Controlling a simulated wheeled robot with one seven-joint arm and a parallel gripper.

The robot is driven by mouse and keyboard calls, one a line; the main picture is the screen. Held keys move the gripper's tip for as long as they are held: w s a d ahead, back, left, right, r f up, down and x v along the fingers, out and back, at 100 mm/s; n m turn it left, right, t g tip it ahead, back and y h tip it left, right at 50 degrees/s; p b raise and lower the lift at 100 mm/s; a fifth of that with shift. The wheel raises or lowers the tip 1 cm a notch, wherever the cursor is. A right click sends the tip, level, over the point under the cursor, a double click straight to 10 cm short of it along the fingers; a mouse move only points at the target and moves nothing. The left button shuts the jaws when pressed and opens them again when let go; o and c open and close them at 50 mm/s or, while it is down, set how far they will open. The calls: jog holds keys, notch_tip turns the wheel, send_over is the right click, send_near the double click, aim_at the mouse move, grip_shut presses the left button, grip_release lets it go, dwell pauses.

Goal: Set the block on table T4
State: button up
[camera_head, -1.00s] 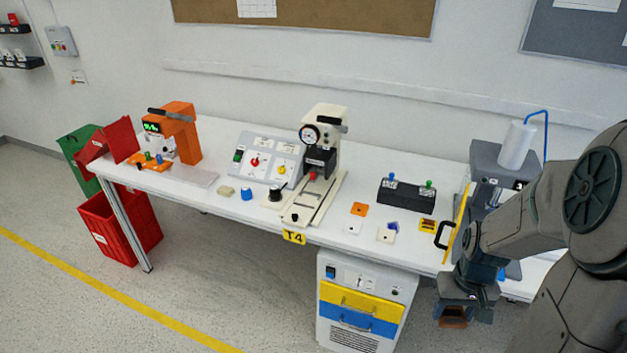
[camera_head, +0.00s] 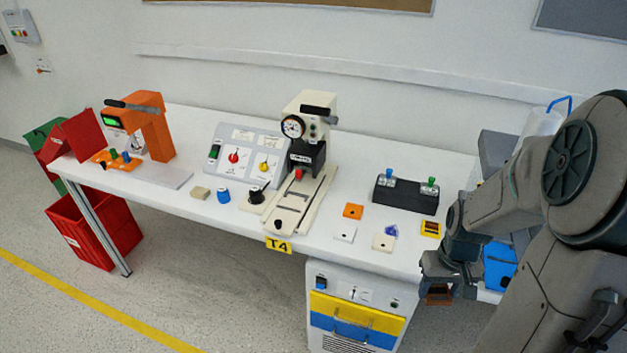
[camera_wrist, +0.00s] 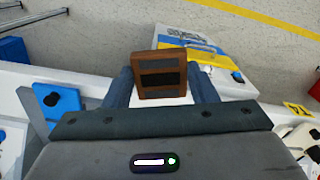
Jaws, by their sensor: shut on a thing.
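My gripper (camera_head: 443,284) is shut on a brown block (camera_head: 438,294) in the head view, low by the table's front edge at the right. In the wrist view the block (camera_wrist: 158,60), with dark slots in its face, sits between the two fingers of my gripper (camera_wrist: 161,90). Table T4 (camera_head: 345,160) is the long white table, with a yellow T4 tag (camera_head: 278,245) on its front edge. The tag also shows at the right of the wrist view (camera_wrist: 297,110). The block appears clear of the tabletop.
A press (camera_head: 306,140) and a switch panel (camera_head: 243,155) stand mid-table. A black box with knobs (camera_head: 405,195) stands right of them; small tiles (camera_head: 352,211) lie before it. A drawer cabinet (camera_head: 355,312) is under the front edge. Bare tabletop lies behind the tiles.

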notch_tip(320, 180, down, 2)
jog(key=shift+d+f+b, duration=0.1)
jog(key=shift+f+b, duration=0.15)
jog(key=shift+b, duration=0.35)
jog(key=shift+r+p, duration=0.6)
